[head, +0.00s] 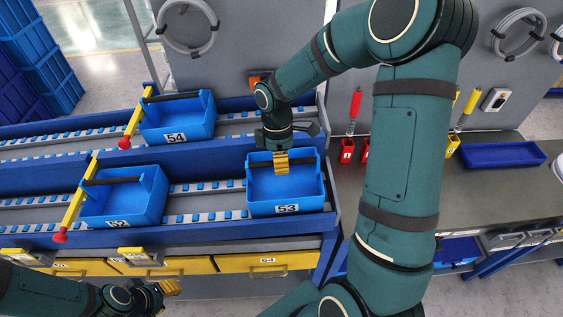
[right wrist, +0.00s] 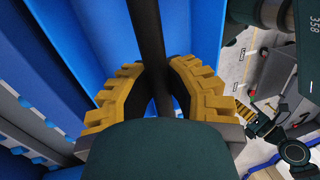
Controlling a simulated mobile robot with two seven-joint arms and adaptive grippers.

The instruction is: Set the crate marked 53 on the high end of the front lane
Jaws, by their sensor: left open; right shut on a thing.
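The blue crate marked 53 (head: 287,197) is at the right end of the front lane (head: 205,203), upright, with its label facing front. I cannot tell whether its base touches the lane's rollers. My right gripper (head: 282,163) reaches down from above and is shut on the crate's dark handle bar. In the right wrist view the yellow fingers (right wrist: 158,95) lie on both sides of the black bar (right wrist: 150,35), with blue crate walls around it. My left gripper (head: 166,289) is open and empty at the bottom left, in front of the yellow drawers, partly cut off.
A blue crate marked 52 (head: 120,203) stands at the left of the front lane by a yellow bar with a red knob (head: 60,238). Crate 54 (head: 178,117) stands on the back lane. Yellow drawers (head: 265,263) lie below. A grey bench (head: 490,190) with tools is at right.

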